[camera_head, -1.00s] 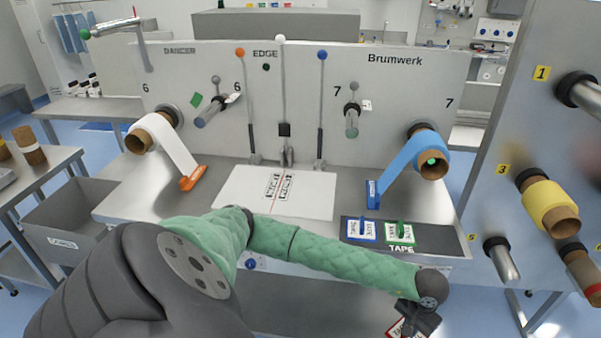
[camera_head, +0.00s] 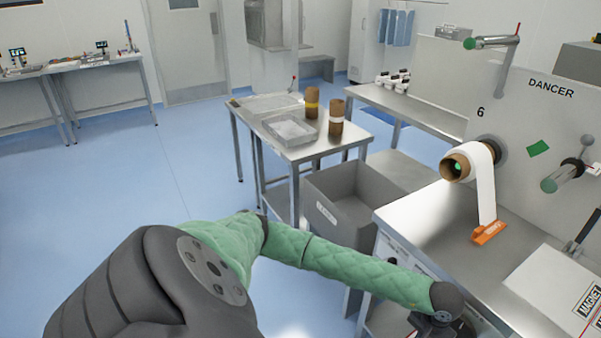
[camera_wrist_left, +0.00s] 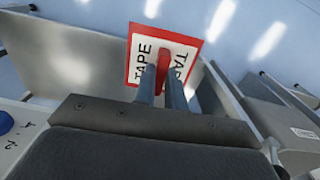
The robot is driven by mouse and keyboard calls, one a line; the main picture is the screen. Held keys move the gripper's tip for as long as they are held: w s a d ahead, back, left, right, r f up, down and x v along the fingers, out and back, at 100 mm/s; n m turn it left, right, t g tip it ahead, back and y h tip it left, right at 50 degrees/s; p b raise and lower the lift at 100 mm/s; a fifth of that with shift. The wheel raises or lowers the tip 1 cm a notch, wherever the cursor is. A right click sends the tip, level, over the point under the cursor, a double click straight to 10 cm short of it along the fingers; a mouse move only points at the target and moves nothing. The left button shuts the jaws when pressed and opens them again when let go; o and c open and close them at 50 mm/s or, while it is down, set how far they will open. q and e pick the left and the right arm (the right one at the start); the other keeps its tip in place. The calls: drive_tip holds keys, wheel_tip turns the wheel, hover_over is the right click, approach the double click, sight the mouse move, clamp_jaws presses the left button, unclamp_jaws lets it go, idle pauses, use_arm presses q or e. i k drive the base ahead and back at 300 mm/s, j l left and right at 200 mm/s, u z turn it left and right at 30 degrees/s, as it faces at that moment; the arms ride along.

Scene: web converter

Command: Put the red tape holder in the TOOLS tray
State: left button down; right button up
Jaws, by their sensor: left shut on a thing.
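The red tape holder (camera_wrist_left: 162,52) shows in the left wrist view as a white card with a red border, TAPE lettering and a red upright grip. My left gripper (camera_wrist_left: 164,78) is shut on that grip. In the head view my left gripper (camera_head: 436,326) is at the bottom edge, partly cut off, and the holder is not visible there. A grey open tray (camera_head: 290,130) sits on the small steel table at the left; I cannot read a TOOLS label on it. My right gripper is not in view.
The small steel table (camera_head: 305,152) also bears a flat tray (camera_head: 268,103) and two brown cores. A grey bin (camera_head: 345,205) stands between it and the machine bench (camera_head: 430,225). An orange tape holder (camera_head: 489,233) is on the bench. The floor (camera_head: 150,185) at left is open.

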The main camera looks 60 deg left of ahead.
sight(283, 128)
drive_tip(key=j+u, duration=0.15)
drive_tip(key=j, duration=0.3)
drive_tip(key=i+j+u, duration=0.1)
drive_tip(key=j, duration=0.35)
drive_tip(key=i+j+u, duration=0.15)
drive_tip(key=j, duration=0.3)
drive_tip(key=i+j+u, duration=0.1)
drive_tip(key=j, duration=0.35)
drive_tip(key=i+j+u, duration=0.15)
drive_tip(key=j, duration=0.25)
